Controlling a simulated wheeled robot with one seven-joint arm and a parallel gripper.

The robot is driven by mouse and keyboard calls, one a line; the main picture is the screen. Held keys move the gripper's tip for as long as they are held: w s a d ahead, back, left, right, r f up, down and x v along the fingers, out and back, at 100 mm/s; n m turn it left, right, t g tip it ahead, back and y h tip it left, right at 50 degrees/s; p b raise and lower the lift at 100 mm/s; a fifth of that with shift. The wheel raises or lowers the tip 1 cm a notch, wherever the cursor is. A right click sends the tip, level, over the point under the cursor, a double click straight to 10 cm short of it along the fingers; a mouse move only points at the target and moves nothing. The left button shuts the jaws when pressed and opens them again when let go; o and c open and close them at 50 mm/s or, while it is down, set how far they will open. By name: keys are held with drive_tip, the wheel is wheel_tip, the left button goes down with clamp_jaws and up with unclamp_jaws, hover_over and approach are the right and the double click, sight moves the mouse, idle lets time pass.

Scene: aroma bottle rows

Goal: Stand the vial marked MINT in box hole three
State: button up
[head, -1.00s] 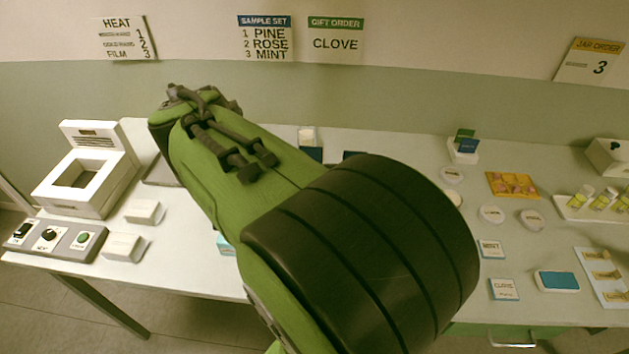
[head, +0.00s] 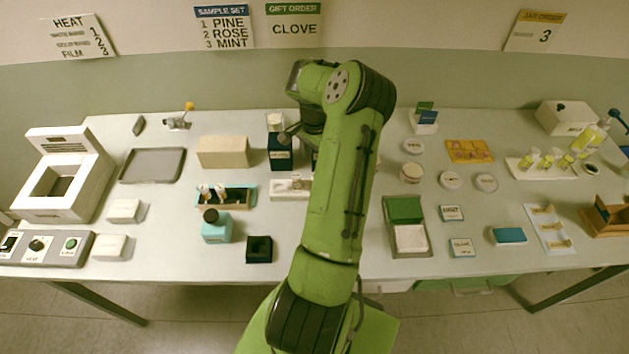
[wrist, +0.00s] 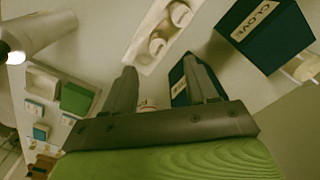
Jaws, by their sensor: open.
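In the wrist view a white rack (wrist: 150,60) shows two round-topped vials (wrist: 178,14). No vial label reads MINT legibly. My gripper (wrist: 160,72) is open, its fingers apart above the table near that rack. In the head view my arm hides the gripper's surroundings.
A dark teal block (head: 281,155) stands behind the white rack; one in the wrist view reads CLOVE (wrist: 262,22). The wall sign (head: 224,27) lists PINE, ROSE, MINT as 1, 2, 3.

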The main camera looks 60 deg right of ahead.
wheel_tip(320, 180, down, 9)
drive_tip(key=shift+s+f+p, duration=0.15)
drive_tip(key=shift+f+p, duration=0.05)
drive_tip(key=shift+p, duration=0.1)
clamp_jaws()
